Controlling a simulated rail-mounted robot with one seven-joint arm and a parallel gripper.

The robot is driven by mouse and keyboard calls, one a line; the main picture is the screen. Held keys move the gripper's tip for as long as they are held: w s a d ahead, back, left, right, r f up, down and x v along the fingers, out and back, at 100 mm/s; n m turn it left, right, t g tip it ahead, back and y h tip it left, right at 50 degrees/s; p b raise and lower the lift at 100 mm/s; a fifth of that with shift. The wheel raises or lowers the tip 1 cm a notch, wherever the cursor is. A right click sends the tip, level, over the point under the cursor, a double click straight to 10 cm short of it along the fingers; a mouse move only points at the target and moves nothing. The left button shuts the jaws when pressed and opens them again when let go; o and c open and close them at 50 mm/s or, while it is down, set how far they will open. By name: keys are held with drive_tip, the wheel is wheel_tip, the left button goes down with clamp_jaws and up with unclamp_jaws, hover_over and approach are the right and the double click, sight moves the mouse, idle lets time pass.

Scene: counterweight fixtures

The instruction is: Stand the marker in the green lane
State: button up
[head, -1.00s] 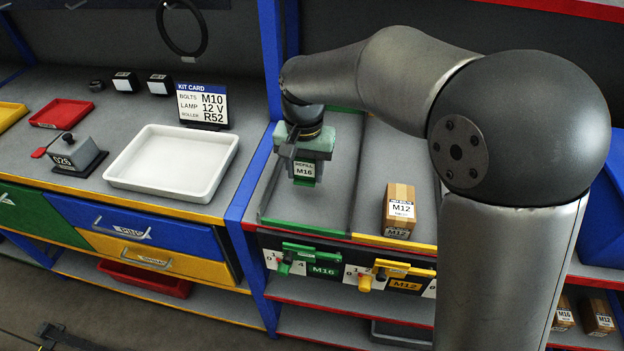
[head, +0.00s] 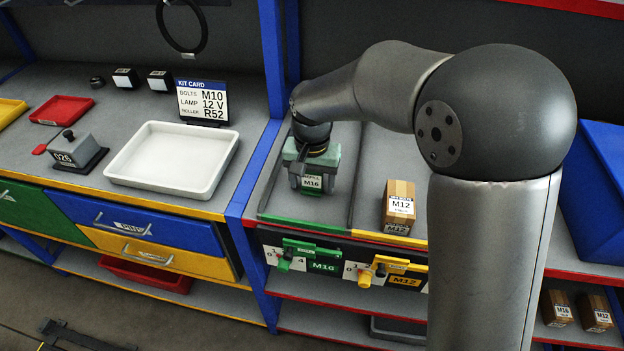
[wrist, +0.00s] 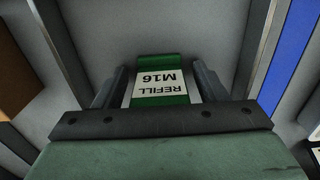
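The green marker (head: 312,183) has a white label reading REFILL M16. It is upright in the green-edged lane (head: 291,222), left of the divider, and its base looks to be at the lane floor, though exact contact is hard to tell. My gripper (head: 311,178) is above and around it, with one finger on each side. In the wrist view the marker (wrist: 160,82) lies between my fingertips (wrist: 160,75), with a narrow gap visible on both sides, so the fingers look open.
A brown M12 box (head: 398,208) stands in the yellow-edged lane to the right. A blue post (head: 262,170) borders the green lane on the left. Beyond it are a white tray (head: 152,188) and a kit card (head: 203,104). Green and yellow dials sit below the lane fronts.

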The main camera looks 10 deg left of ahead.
drive_tip(key=shift+r, duration=0.1)
wheel_tip(320, 180, up, 12)
drive_tip(key=shift+r+b, duration=0.1)
drive_tip(key=shift+b, duration=0.2)
drive_tip(key=s+d+f, duration=0.1)
drive_tip(key=s+d, duration=0.2)
drive_tip(key=d, duration=0.5)
drive_tip(key=s+d+f, duration=0.1)
drive_tip(key=s+d, duration=0.2)
drive_tip(key=d, duration=0.5)
drive_tip(key=s+d+f, duration=0.7)
drive_tip(key=s+d, duration=0.4)
drive_tip(key=s, duration=0.2)
drive_tip(key=shift+t, duration=0.3)
drive_tip(key=shift+w, duration=0.1)
